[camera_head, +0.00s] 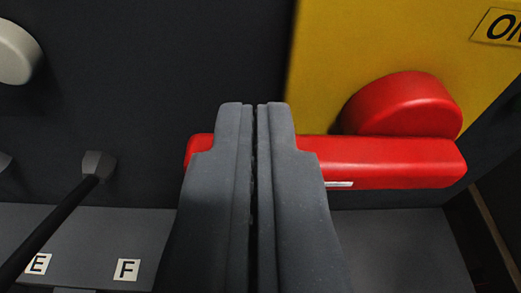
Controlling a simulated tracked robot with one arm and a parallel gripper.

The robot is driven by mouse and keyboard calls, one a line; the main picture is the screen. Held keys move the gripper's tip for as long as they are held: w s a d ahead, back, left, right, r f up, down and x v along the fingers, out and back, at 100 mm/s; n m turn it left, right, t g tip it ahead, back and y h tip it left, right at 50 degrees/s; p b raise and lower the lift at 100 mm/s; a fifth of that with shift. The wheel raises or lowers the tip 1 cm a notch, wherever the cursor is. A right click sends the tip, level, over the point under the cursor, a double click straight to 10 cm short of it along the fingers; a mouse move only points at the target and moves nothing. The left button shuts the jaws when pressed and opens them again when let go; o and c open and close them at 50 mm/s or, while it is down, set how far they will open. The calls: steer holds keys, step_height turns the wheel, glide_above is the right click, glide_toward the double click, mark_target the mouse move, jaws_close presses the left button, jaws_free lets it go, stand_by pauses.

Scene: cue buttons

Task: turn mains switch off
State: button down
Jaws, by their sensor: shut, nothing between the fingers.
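The mains switch is a red rotary handle (395,160) on a yellow plate (380,40) at the right of the camera view. Its long red bar lies level across the picture, and its round red hub (405,105) rises behind the bar. A label at the top right, partly cut off, begins with "O". My gripper (256,105) is shut and empty. Its fingers are in front of the left part of the bar and hide some of it. I cannot tell whether they touch the bar.
A dark panel (170,80) fills the left and back. A pale round knob (15,52) is at the upper left. A dark lever (65,215) sticks out below it. A grey ledge bears labels "E" (38,264) and "F" (127,270).

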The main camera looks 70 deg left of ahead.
steer(key=shift+r, duration=0.1)
steer(key=s+d+r+p, duration=0.3)
steer(key=d+r, duration=0.3)
steer(key=d, duration=0.3)
steer(key=shift+s, duration=0.25)
stand_by(0.5)
